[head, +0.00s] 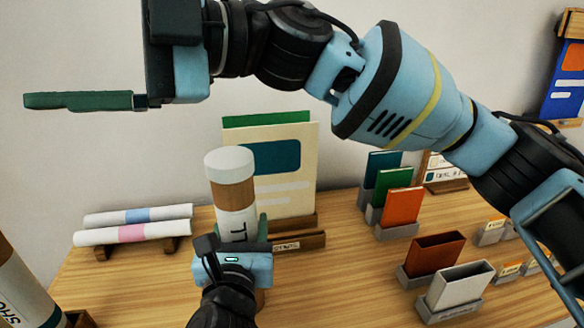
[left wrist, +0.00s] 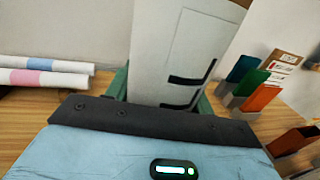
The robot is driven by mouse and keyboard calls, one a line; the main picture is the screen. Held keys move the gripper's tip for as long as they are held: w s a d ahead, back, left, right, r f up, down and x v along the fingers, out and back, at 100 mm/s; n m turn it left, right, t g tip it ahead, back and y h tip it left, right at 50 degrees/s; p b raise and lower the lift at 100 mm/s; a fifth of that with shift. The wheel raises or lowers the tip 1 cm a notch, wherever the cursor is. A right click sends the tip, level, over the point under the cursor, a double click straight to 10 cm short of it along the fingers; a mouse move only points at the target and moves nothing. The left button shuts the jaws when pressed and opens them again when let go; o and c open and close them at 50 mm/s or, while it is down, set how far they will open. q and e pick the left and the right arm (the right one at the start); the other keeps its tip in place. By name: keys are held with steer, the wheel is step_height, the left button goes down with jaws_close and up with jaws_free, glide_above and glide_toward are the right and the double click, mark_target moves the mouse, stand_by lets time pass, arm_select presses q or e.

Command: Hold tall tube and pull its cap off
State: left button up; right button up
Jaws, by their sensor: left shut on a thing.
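The tall tube (head: 232,196) is brown with a white label and a white cap (head: 229,161) on top. It is about upright, leaning slightly in the picture. My left gripper (head: 236,238) is shut around its labelled part, below the cap. In the left wrist view the white label (left wrist: 185,55) fills the space between the green fingers. Whether the tube's foot touches the table is hidden. My right gripper (head: 80,101) is at the upper left, higher than the cap and apart from it. Its green finger points left; only one finger shows, so its opening is unclear.
Another tube (head: 22,285) stands at the lower left. Two rolled sheets (head: 132,225) lie on a wooden rack behind. A cream board (head: 284,180) stands behind the tall tube. Coloured cards in holders (head: 402,206) and open boxes (head: 434,256) stand on the right of the table.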

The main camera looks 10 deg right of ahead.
steer(key=w+d+r+m+t+y, duration=0.25)
steer(key=d+m+t+y, duration=0.2)
steer(key=m+t, duration=0.35)
steer(key=m+t+h, duration=0.6)
steer(key=m+t, duration=0.3)
steer(key=m, duration=0.5)
glide_above(227, 158)
steer(key=s+d, duration=0.3)
steer(key=s, duration=0.1)
step_height(227, 158, down, 8)
steer(key=s+d+f+m+h, duration=0.35)
steer(key=f+h, duration=0.25)
steer(key=f, duration=0.4)
steer(key=x, duration=1.2)
steer(key=shift+w+d+f, duration=0.2)
steer(key=shift+w+d, duration=0.15)
steer(key=shift+d, duration=0.05)
steer(key=c, duration=1.2)
